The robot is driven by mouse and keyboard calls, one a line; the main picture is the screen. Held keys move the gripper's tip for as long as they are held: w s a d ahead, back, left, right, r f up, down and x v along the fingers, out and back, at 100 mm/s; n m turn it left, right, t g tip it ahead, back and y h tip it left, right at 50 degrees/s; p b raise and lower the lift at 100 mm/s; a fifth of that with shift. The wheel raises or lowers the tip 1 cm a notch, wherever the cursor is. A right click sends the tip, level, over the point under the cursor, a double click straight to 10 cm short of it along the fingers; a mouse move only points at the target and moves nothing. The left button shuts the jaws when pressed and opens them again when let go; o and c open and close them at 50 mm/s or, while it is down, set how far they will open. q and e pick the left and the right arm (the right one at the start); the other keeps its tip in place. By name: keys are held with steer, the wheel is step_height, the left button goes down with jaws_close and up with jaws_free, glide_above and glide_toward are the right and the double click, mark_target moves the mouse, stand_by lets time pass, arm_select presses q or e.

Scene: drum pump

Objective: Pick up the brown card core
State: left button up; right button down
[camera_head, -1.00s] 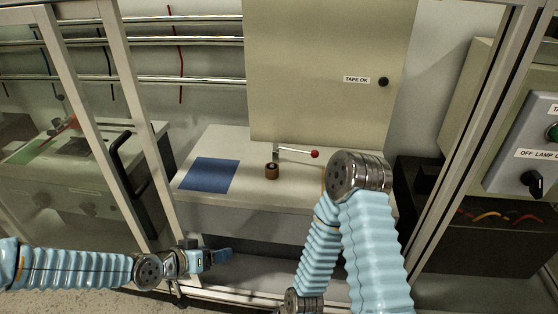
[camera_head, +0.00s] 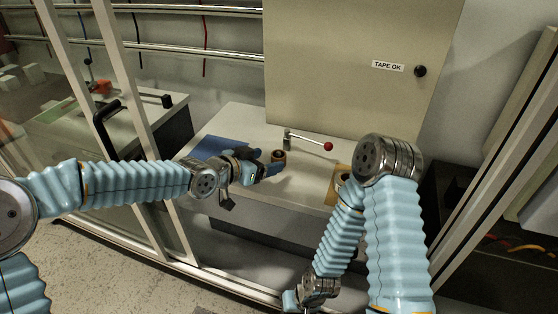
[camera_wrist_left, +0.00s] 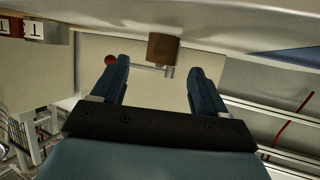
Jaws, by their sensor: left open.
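The brown card core (camera_head: 278,156) stands on the white worktop, just right of a blue mat (camera_head: 222,146). My left gripper (camera_head: 266,166) is open, beside the core on its near left side. In the left wrist view, which appears upside down, the core (camera_wrist_left: 163,48) shows beyond the two open fingertips (camera_wrist_left: 162,70), lined up with the gap between them. The jaws hold nothing. My right arm hangs at the lower right. Its wrist (camera_head: 318,286) is at the bottom edge, and its jaws are not clear.
A lever with a red knob (camera_head: 328,146) stands just behind and right of the core. A tan piece with a round part (camera_head: 336,190) is partly hidden by my right arm. A beige cabinet marked TAPE OK (camera_head: 345,75) closes off the back. Frame posts (camera_head: 126,75) stand at left.

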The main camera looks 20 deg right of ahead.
mark_target(274, 157)
arm_select(q)
steer(key=x, duration=0.5)
steer(key=shift+w+d+f, duration=0.1)
steer(key=shift+w+f, duration=0.05)
steer(key=shift+w, duration=0.05)
steer(key=c, duration=1.1)
